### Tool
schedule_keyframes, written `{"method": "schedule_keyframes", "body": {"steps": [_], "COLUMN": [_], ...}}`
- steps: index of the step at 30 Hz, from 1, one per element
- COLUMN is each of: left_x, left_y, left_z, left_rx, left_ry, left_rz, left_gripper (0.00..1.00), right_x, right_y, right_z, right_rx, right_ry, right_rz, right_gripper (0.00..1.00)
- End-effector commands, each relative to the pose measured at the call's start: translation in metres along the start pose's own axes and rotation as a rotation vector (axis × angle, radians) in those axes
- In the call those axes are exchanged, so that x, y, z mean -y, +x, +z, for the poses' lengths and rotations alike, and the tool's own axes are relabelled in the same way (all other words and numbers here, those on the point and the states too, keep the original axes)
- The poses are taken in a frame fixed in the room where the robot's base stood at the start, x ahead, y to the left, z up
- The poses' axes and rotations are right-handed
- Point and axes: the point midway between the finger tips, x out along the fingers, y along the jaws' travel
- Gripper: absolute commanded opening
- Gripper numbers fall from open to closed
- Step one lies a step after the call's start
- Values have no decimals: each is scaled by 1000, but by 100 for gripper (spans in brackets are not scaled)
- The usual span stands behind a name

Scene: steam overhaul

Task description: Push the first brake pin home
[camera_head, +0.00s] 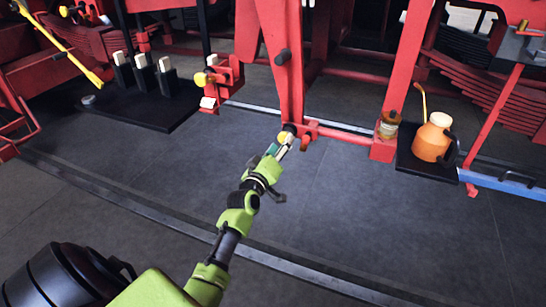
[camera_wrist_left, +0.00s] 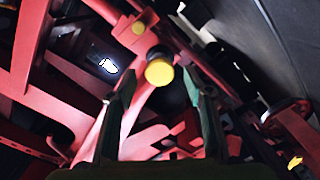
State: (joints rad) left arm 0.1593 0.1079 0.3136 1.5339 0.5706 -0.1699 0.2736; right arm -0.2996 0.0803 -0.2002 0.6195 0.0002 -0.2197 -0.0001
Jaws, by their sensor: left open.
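A brake pin with a round yellow head (camera_wrist_left: 159,72) and a dark shank sits in the red brake rigging (camera_head: 310,131). In the head view the yellow head (camera_head: 283,137) shows at the lower end of a red hanger. My left gripper (camera_head: 281,146) reaches up to it from below. In the left wrist view the fingers of my left gripper (camera_wrist_left: 158,84) are spread, one on each side of the yellow head. I cannot tell whether they touch it, nor how deep the pin sits. My right gripper is not in view.
Another yellow knob (camera_head: 200,79) sits on a red bracket to the left. A black mat (camera_head: 150,112) bears several upright blocks. An orange jug (camera_head: 433,138) stands on a black tray (camera_head: 409,161) at right, near a blue bar (camera_head: 500,185). The floor in front (camera_head: 400,240) is clear.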

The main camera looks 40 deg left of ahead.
Motion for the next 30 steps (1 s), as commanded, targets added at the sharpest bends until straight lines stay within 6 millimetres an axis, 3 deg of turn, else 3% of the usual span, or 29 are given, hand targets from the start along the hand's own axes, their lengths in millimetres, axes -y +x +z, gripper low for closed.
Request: {"method": "schedule_keyframes", "body": {"steps": [6,12,30], "left_x": [1,0,0], "left_y": [-43,-65,-71], "left_z": [0,0,0], "left_rx": [1,-1,0], "left_ry": [-1,-1,0], "left_rz": [-1,0,0], "left_gripper": [47,47,47], "right_x": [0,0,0], "right_y": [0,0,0], "right_z": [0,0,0], "right_rx": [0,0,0], "right_ry": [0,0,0], "right_rz": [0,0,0], "right_gripper": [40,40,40]}}
